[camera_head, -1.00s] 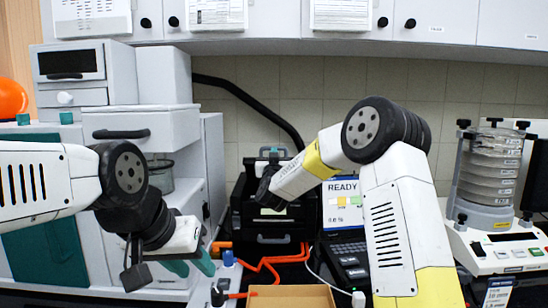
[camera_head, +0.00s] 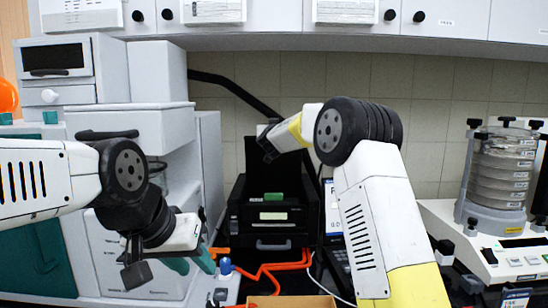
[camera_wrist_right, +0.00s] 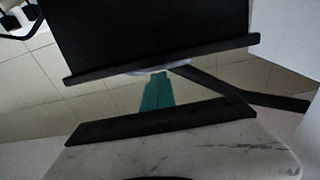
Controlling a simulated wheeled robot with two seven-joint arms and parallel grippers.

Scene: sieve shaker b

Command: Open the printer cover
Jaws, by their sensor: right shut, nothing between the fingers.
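The black printer (camera_head: 240,215) stands on the bench in the middle of the head view. Its dark cover (camera_head: 272,168) stands raised, nearly upright, at its back. My right gripper is mostly hidden behind my own wrist and the cover in the head view. In the right wrist view its teal fingers (camera_wrist_right: 157,92) are together and empty. They are close below a dark panel (camera_wrist_right: 155,30), which seems to be the cover; I cannot tell whether they touch. My left gripper (camera_head: 190,264) hangs left of the printer, its teal fingers apart and empty.
Orange tubing (camera_head: 275,270) and a cardboard box (camera_head: 290,302) lie in front of the printer. A dark device with a screen sits right of it, partly behind my right arm. A sieve shaker (camera_head: 497,175) stands at the right. White cabinets (camera_head: 175,150) are at the left.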

